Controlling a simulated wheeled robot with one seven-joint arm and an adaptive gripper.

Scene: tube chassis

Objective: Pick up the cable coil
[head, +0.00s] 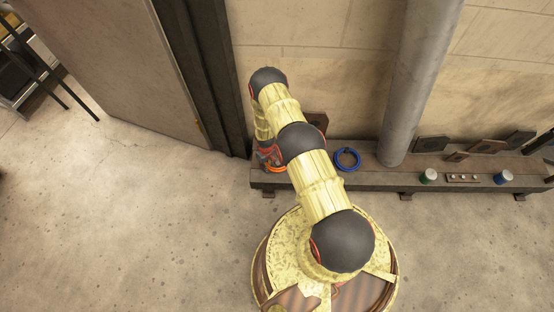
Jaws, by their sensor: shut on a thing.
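A blue cable coil (347,159) lies flat on the low bench, just left of the grey pipe and to the right of my arm. Nothing touches it. An orange, ring-like coil (275,169) shows at the left end of the bench, partly covered by my arm. My gripper (267,159) points down at this orange coil and is shut on it. Its fingertips are mostly hidden by my own arm, and I cannot tell whether the orange coil touches the bench.
The low bench (376,182) runs along the block wall. A dark door frame (208,75) is close on the left. The floor in front is clear.

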